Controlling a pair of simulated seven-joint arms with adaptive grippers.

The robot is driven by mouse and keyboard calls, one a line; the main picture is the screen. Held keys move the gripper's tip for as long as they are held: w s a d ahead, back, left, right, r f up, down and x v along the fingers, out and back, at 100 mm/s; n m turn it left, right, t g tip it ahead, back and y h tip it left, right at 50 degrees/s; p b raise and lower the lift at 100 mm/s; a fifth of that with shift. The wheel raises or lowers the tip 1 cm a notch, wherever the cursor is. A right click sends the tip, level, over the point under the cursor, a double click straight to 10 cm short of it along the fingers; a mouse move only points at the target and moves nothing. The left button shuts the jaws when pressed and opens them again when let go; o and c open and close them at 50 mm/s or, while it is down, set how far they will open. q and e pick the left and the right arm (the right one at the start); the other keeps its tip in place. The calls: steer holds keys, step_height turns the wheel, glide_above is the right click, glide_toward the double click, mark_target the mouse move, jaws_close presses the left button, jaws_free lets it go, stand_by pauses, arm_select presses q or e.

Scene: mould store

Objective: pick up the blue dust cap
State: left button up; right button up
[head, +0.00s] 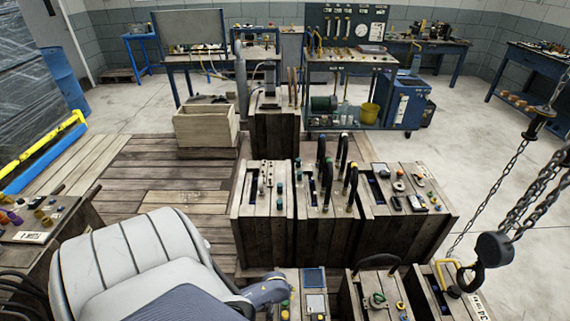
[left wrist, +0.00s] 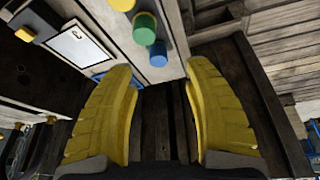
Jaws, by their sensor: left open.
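In the left wrist view a short blue cylinder (left wrist: 157,54), which looks like the blue dust cap, stands on a pale panel top beside a green one (left wrist: 145,28) and a yellow one (left wrist: 122,4). My left gripper (left wrist: 161,82) is open, with yellow ridged fingers and nothing between them. The blue cap lies just beyond the fingertips, near the middle of the gap, apart from both. In the head view I cannot make out the left fingers or this cap for certain. My right gripper shows in neither view.
Wooden consoles with knobs and black levers (head: 342,190) stand in the middle. A chain hoist with a dark hook block (head: 494,246) hangs at the right. An open wooden box (head: 205,126) stands farther back. Workbenches line the back wall, with open floor before them.

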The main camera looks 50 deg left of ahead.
arm_select(q)
steer(key=shift+w+x, duration=0.2)
steer(key=shift+x, duration=3.3)
steer(key=shift+d, duration=0.1)
steer(key=c, duration=1.1)
